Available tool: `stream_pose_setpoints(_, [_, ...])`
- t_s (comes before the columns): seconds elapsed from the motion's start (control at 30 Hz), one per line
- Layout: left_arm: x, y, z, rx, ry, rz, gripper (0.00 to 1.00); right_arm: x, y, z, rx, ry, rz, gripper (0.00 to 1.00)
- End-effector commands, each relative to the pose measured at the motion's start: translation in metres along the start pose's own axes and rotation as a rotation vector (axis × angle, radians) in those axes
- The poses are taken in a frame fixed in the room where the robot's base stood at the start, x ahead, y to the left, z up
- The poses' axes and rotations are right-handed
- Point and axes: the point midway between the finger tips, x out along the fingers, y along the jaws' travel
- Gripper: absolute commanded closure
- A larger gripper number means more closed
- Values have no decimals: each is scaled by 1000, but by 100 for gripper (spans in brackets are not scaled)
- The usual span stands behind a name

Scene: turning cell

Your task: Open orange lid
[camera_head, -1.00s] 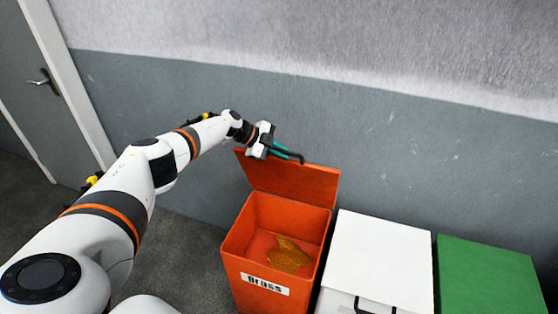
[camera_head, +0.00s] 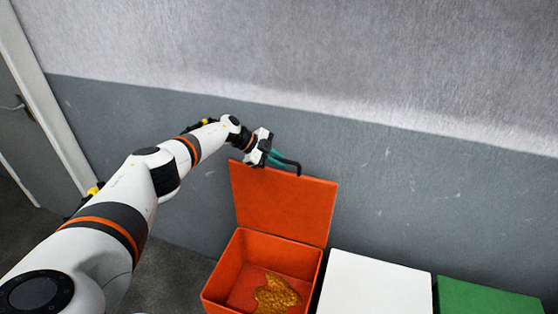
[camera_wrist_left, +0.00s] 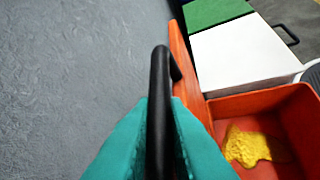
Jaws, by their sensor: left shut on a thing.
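The orange lid (camera_head: 283,205) stands raised, close to upright, at the back of the orange bin (camera_head: 231,265) near the wall. The bin is open, with a yellow-gold heap (camera_head: 275,294) on its floor. My left gripper (camera_head: 278,160) is at the lid's top edge, shut on the black handle (camera_head: 292,164). In the left wrist view the handle (camera_wrist_left: 159,100) runs between the teal fingers, with the lid (camera_wrist_left: 182,65) seen edge-on beside it. My right gripper is not in view.
A white-lidded bin (camera_head: 375,285) and a green-lidded bin (camera_head: 485,298) stand to the right of the orange bin. The grey wall (camera_head: 420,190) is close behind the lid. A door (camera_head: 25,125) is at the far left.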

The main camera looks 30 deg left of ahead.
Motion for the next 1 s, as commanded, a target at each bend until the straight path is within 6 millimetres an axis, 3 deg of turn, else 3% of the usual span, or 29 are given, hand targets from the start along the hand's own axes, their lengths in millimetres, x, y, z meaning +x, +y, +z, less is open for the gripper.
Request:
stream_pose_setpoints(0.13, [0, 0, 0, 2, 0, -3, 100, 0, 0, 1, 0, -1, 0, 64])
stream_pose_setpoints(0.17, [0, 0, 0, 2, 0, -3, 83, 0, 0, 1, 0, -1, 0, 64])
stream_pose_setpoints(0.27, [0, 0, 0, 1, 0, -2, 66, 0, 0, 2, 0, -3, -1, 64])
stream_pose_setpoints(0.63, [-6, 0, 0, 1, 0, 0, 66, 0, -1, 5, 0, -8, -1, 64])
stream_pose_setpoints(1.0, [-76, 0, -2, 2, 1, 1, 66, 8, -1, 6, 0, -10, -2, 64])
